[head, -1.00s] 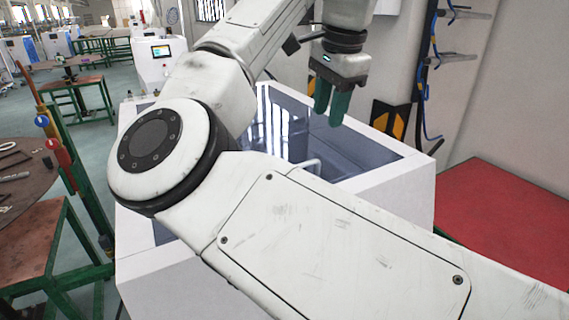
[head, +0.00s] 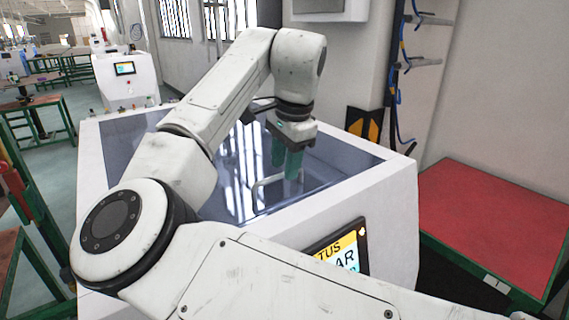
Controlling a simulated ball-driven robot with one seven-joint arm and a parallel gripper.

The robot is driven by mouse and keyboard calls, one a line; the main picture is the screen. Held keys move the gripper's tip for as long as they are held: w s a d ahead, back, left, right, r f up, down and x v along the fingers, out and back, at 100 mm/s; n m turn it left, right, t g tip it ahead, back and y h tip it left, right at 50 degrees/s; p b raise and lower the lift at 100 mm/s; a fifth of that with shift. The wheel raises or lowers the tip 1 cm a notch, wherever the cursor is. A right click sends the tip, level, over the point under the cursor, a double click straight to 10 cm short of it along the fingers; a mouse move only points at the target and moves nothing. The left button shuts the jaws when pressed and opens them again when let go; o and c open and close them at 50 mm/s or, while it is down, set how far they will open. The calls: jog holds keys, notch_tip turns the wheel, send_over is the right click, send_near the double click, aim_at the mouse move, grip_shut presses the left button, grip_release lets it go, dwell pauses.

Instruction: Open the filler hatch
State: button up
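The filler hatch (head: 330,160) is the dark, glossy glass lid on top of the white generator (head: 385,215). It looks closed, lying flat in its white frame. A thin pale bar handle (head: 262,186) stands on the lid near its front edge. My gripper (head: 286,170) points down over the lid, with its two green fingers apart. The fingertips are at or just above the handle's right part. I cannot tell whether they touch it. My arm hides the left and front parts of the lid.
A screen (head: 345,252) with partly hidden text is on the generator's front. A red-topped table (head: 490,220) stands close on the right. A wall with a rack (head: 425,62) is behind. Green-framed tables (head: 40,115) stand at the left.

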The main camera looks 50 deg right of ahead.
jog(key=shift+f, duration=0.55)
grip_shut()
dwell(0.4)
